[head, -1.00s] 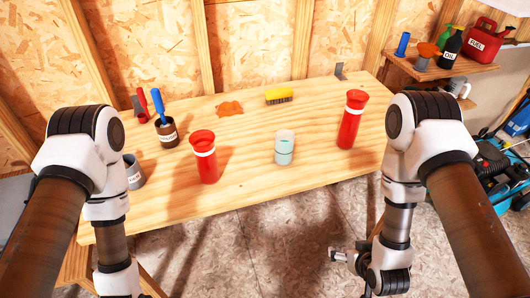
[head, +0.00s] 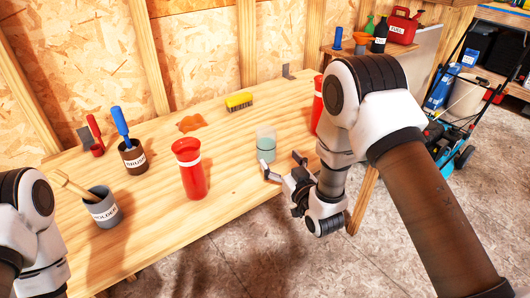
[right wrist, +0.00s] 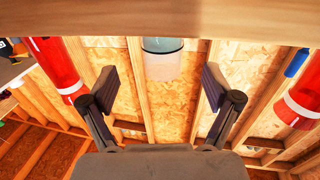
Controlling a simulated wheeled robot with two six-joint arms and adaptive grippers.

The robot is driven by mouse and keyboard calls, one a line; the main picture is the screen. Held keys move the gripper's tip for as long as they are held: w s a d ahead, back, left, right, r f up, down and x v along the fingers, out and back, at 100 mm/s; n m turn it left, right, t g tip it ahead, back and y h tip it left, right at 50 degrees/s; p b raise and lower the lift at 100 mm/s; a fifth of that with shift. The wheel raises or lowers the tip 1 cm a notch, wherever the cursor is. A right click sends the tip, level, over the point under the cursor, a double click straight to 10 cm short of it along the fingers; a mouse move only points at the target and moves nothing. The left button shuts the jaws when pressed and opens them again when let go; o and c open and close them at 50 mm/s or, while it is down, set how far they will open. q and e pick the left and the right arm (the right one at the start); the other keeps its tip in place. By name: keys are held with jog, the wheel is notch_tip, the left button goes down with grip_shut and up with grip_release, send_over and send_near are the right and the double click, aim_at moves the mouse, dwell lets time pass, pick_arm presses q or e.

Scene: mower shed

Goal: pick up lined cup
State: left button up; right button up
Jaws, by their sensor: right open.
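The lined cup (head: 265,146) is a small clear cup with pale green contents or lining. It stands upright near the front edge of the wooden bench (head: 232,188). My right gripper (head: 283,166) is open and empty at the bench edge, just right of and in front of the cup, apart from it. In the right wrist view the picture is upside down. The cup (right wrist: 162,62) shows there between the two spread fingers (right wrist: 160,90), beyond their tips. My left arm shows at the left edge of the head view, but its gripper is out of the picture.
A red flask (head: 189,169) stands left of the cup. Another red flask (head: 317,105) stands to its right, partly hidden by my right arm. A yellow brush (head: 239,100), an orange rag (head: 191,123), a brown pot (head: 132,156) and a grey pot (head: 102,207) are also on the bench.

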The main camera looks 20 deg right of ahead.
aim_at(271, 151)
jog(key=w, duration=0.4)
jog(key=w+a, duration=0.1)
jog(key=w, duration=0.1)
jog(key=shift+w+f+p, duration=0.25)
jog(key=shift+f+p, duration=0.1)
jog(key=shift+a, duration=0.1)
jog(key=c, duration=1.4)
